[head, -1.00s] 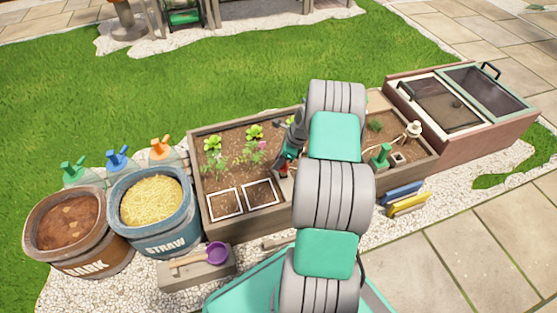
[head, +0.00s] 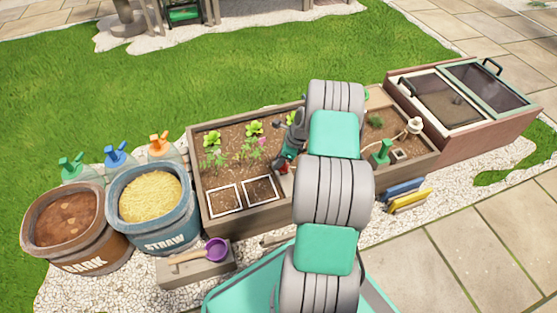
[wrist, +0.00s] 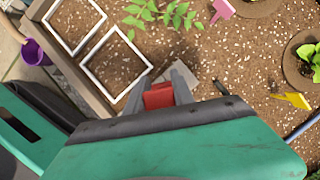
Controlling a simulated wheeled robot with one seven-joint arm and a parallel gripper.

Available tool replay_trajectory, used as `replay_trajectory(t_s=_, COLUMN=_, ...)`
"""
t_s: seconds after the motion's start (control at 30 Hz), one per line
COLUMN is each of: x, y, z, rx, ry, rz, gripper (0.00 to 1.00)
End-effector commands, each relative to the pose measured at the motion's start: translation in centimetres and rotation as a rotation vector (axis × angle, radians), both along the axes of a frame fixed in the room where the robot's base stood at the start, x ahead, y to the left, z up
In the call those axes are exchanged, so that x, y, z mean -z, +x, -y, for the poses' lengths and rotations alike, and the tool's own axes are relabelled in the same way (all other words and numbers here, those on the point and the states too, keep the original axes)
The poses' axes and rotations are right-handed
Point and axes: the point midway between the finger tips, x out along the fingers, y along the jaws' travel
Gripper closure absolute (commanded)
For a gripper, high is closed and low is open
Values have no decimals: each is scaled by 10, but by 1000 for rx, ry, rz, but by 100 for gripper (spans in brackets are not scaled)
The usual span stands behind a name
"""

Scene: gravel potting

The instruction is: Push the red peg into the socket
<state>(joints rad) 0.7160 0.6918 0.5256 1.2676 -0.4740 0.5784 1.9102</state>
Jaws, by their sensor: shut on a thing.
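My gripper (wrist: 158,95) is shut on the red peg (wrist: 158,97), whose red block shows between the two grey fingers in the wrist view. In the head view my gripper (head: 281,164) hangs over the planter, just right of the two white-framed squares, and only a bit of red shows. A pale grey plate (wrist: 206,89) lies on the soil under the fingers, partly covered by them. The peg's lower end and any socket opening below it are hidden, so I cannot tell whether the peg is in it.
The wooden planter (head: 197,190) holds seedlings (head: 215,158) behind my gripper. A green peg-like piece (head: 381,153) stands in the right section beside a small square frame (head: 399,155).

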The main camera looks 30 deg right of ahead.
Motion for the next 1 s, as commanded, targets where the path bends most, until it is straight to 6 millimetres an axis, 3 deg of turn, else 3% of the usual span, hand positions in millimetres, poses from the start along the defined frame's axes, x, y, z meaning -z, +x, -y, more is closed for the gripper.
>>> replay_trajectory(t_s=0.77, x=20, y=0, z=0, rx=0, ry=-1, rz=1, gripper=100)
replay_trajectory(t_s=0.8, x=20, y=0, z=0, rx=0, ry=-1, rz=1, gripper=70)
replay_trajectory(t_s=1.0, x=20, y=0, z=0, rx=0, ry=-1, rz=1, gripper=54)
